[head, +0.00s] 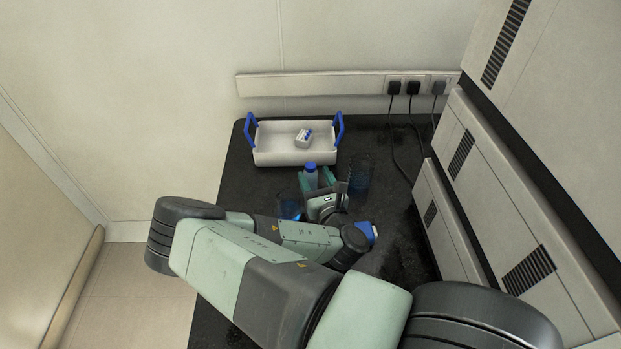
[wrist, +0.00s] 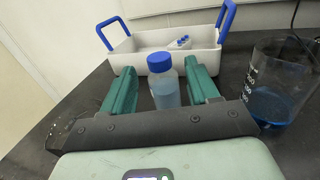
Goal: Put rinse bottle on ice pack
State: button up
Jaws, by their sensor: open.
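A clear bottle with a blue cap, which looks like the rinse bottle, stands upright in the wrist view (wrist: 165,92) and shows in the head view (head: 311,178). My gripper (head: 315,181) is open, with its two green fingers on either side of the bottle in the wrist view (wrist: 162,88). A gap shows beside the bottle, so it is not clamped. The bottle's base is hidden behind the gripper body. A blue and white item (head: 367,231) lies partly hidden behind my arm in the head view; I cannot tell whether it is the ice pack.
A white tray (head: 268,157) with blue handles stands at the back, holding a small white item with blue parts (head: 303,138). A beaker with blue liquid (wrist: 270,105) stands right of the gripper. Another blue container (head: 289,207) is left of it. Cabinets and cables border the right.

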aim_at(309, 164)
jog(key=shift+x, duration=3.2)
